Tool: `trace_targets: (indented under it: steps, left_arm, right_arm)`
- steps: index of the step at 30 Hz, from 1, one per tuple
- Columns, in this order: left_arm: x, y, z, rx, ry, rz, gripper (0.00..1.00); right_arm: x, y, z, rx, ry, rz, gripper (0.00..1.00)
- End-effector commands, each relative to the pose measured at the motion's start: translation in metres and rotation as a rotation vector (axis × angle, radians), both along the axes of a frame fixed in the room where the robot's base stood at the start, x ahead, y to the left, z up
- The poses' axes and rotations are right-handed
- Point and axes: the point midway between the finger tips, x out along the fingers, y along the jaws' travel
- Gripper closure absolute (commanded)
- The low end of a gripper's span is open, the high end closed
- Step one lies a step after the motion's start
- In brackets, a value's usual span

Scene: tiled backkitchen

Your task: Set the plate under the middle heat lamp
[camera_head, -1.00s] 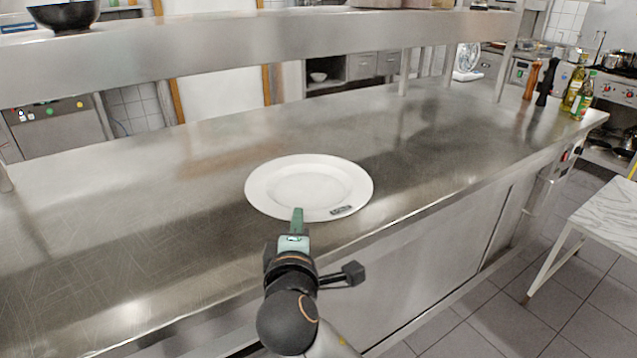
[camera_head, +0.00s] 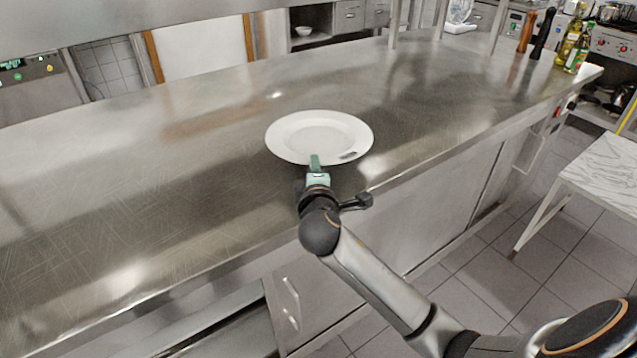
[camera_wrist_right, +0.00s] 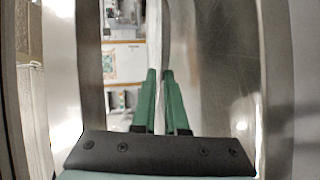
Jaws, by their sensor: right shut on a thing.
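The white round plate (camera_head: 318,133) is level over the steel counter, near its front edge. I cannot tell whether it touches the counter or hangs just above it. My right gripper (camera_head: 315,161) is shut on the plate's near rim, beside a small dark mark. In the right wrist view the green fingers (camera_wrist_right: 160,78) close on the plate, which shows edge-on as a thin pale strip (camera_wrist_right: 154,35). No heat lamp is in view. My left gripper is not in view.
The steel counter (camera_head: 130,195) is bare around the plate. A steel shelf (camera_head: 110,18) spans above it at the back, with posts at the right. Pepper mills (camera_head: 542,34) and bottles (camera_head: 569,45) stand at the far right end. A marble-topped table (camera_head: 612,170) stands at the right.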

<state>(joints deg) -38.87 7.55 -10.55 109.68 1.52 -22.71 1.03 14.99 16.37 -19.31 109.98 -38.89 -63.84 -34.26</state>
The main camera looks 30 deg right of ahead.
Motion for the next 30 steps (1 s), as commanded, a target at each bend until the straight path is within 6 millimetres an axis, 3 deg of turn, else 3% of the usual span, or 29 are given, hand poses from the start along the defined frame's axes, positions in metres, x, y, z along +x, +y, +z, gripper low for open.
trace_targets:
  steps: [8, 15, 23, 24, 26, 30]
  left_arm:
    - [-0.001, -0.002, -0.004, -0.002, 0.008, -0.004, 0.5]
    - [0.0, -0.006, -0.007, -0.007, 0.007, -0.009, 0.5]
    - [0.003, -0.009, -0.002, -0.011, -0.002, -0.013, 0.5]
    - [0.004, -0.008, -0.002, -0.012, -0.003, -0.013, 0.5]
    - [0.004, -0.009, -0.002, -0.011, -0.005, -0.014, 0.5]
    - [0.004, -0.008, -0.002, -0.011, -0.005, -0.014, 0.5]
  right_arm:
    - [0.01, -0.014, -0.017, -0.005, -0.009, -0.001, 1.0]
    - [0.012, -0.017, -0.049, -0.004, -0.007, 0.002, 1.0]
    - [0.012, -0.017, -0.052, -0.004, -0.008, 0.002, 1.0]
    - [0.012, -0.016, -0.055, 0.0, 0.0, 0.001, 0.87]
    - [0.012, -0.016, -0.055, 0.0, 0.0, 0.001, 0.8]
    - [0.012, -0.016, -0.055, 0.0, -0.001, 0.001, 0.77]
